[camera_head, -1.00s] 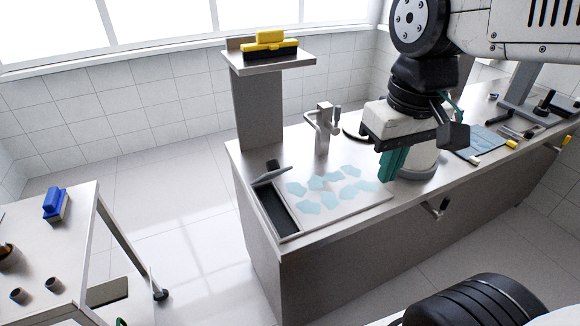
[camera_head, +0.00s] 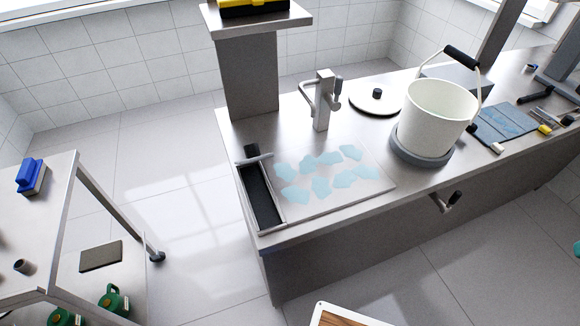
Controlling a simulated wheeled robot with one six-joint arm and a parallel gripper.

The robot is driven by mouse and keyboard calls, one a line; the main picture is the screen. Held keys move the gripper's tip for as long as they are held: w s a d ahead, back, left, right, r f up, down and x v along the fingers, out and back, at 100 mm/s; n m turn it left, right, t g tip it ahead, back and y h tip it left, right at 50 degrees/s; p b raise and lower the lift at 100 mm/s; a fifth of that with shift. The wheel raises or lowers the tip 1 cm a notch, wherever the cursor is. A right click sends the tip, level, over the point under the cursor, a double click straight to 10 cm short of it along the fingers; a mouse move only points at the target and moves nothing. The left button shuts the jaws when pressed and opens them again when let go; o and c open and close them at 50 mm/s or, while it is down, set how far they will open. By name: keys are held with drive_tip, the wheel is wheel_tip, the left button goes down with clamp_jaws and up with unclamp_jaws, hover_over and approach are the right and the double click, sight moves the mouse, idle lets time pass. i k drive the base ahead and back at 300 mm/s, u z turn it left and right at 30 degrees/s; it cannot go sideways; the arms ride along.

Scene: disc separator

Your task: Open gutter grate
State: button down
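The gutter (camera_head: 262,197) is a long dark slot with a metal rim at the left end of the steel worktop. A grey bar or plate (camera_head: 254,159) crosses its far end, seemingly raised a little above the rim. I cannot tell whether the dark surface in the slot is a grate or the open gutter. My gripper is not clearly in view. A small teal bit (camera_head: 577,250) shows at the right edge, too little to identify.
Pale blue flat pieces (camera_head: 321,187) lie right of the gutter. A tap (camera_head: 322,100) stands behind them. A white bucket (camera_head: 432,115) and a round lid (camera_head: 377,97) are farther right. A steel cart (camera_head: 66,175) stands left, with clear floor between.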

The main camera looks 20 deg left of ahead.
sight(252, 151)
drive_tip(key=k, duration=1.05)
drive_tip(key=u, duration=1.85)
drive_tip(key=i, duration=0.5)
